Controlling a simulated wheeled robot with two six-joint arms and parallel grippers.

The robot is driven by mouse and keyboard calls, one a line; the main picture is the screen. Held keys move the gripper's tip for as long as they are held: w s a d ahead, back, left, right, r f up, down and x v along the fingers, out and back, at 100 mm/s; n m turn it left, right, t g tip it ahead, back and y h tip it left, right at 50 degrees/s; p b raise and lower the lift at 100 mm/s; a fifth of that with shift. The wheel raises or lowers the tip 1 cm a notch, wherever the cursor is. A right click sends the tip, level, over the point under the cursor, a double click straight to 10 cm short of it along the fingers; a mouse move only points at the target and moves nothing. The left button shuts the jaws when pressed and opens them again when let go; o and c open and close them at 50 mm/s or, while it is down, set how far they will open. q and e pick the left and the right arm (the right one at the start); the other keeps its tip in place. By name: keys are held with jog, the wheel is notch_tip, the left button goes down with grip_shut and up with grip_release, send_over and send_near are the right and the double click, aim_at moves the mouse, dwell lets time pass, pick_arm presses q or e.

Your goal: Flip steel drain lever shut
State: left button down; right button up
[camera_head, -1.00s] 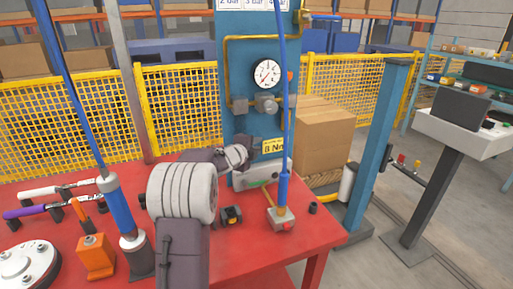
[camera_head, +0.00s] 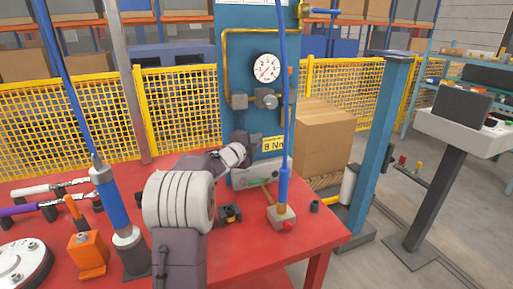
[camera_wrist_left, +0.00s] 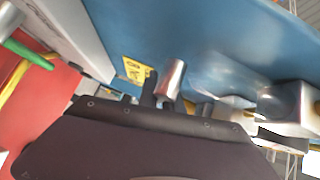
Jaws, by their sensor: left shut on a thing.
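The blue panel (camera_head: 268,60) stands behind the red table, with a pressure gauge (camera_head: 267,68) and regulator fittings (camera_head: 265,98) on it. My left gripper (camera_head: 243,146) is at the panel's lower left, just left of the yellow 8 Nm label (camera_head: 273,144). In the left wrist view, a short shiny steel lever (camera_wrist_left: 172,78) stands at the dark fingertips (camera_wrist_left: 160,92) in front of the panel. The gripper is shut on it. In the head view the gripper hides the lever, and its pivot is not clear. My right gripper is not in view.
A green-handled part (camera_head: 258,183) lies below the panel. Cardboard boxes (camera_head: 325,135) stand behind to the right.

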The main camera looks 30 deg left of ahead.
pick_arm(q)
jog(key=c, duration=1.5)
grip_release()
jog(key=shift+s, duration=0.1)
jog(key=s, duration=0.6)
jog(key=s+r, duration=0.1)
jog(key=s, duration=0.1)
jog(key=shift+s+d, duration=0.15)
jog(key=shift+s, duration=0.25)
